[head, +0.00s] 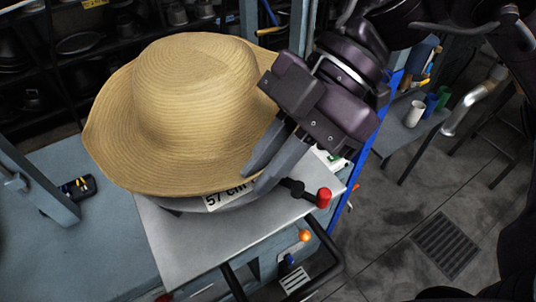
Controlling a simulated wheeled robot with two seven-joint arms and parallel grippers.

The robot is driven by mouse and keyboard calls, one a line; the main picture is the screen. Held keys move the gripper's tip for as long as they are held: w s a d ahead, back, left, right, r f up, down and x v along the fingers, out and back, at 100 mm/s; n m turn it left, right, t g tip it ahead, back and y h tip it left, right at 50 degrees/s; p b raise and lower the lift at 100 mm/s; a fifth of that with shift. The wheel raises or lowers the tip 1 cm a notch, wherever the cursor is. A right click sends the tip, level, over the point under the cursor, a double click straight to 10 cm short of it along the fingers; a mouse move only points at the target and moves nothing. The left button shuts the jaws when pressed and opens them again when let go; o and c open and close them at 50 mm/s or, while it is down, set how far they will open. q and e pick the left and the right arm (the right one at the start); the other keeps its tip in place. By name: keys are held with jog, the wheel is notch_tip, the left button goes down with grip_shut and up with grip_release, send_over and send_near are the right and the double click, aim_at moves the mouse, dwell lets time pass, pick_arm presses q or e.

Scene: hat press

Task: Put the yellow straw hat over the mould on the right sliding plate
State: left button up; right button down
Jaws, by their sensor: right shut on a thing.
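The yellow straw hat (195,85) is in the middle left of the head view, crown up and brim slightly tilted. My right gripper (262,172) is shut on the hat's brim at its right side. The hat is above the right sliding plate (190,242), a grey metal plate. The mould is mostly hidden under the hat; a grey rim with a "57 cm" label (225,197) shows below the brim. I cannot tell whether the hat rests on the mould or hangs just above it. My left gripper is not in view.
A red-knobbed lever (323,197) stands at the plate's right edge. An orange knob (305,236) sits below it. A blue-grey bench surface (105,245) lies left. Shelves with dark moulds (80,43) stand behind. A side table with cups (414,113) is at right.

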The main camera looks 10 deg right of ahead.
jog(key=shift+f, duration=0.25)
dwell(0.4)
jog(key=c, duration=1.4)
grip_release()
jog(key=shift+c, duration=0.2)
jog(key=v, duration=0.7)
jog(key=shift+d+r, duration=0.25)
jog(key=shift+r, duration=0.05)
